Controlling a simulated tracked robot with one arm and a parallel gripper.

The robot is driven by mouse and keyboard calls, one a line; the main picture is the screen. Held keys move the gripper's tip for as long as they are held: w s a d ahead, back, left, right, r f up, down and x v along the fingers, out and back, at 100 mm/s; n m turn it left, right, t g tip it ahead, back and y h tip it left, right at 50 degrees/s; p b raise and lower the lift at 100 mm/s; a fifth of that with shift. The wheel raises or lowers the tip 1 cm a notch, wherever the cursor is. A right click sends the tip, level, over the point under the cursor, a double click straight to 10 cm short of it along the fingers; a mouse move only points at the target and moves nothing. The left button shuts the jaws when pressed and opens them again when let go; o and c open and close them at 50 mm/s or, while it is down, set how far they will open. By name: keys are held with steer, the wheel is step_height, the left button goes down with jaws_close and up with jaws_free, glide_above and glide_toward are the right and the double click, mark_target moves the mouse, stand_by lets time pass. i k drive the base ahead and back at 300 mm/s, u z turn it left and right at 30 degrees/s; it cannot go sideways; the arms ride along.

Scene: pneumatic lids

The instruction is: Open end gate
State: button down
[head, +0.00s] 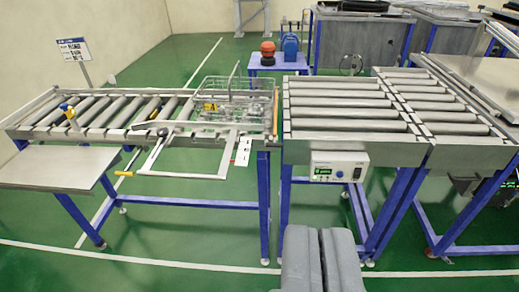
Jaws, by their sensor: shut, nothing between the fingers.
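A flat U-shaped metal frame (190,176) juts from the front of the left roller conveyor (102,134), near its right end. A lever with a yellow-orange grip (124,173) sits at the frame's left. A narrow upright plate (275,112) stands at the conveyor's right end, beside a small gap. I cannot tell for sure which of these parts is the end gate. My gripper (321,230) is at the bottom centre, its two grey fingers shut together and empty. It is in front of the conveyors, apart from them and right of the frame.
A wire basket (235,100) with a yellow tag sits on the left conveyor. A control box (339,166) hangs on the front of the right roller conveyor (345,105). A metal side shelf (55,165) juts out at left. Blue legs stand below; green floor in front is clear.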

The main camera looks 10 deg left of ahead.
mark_target(274, 144)
steer(key=u, duration=0.15)
steer(key=i, duration=1)
steer(key=z, duration=0.05)
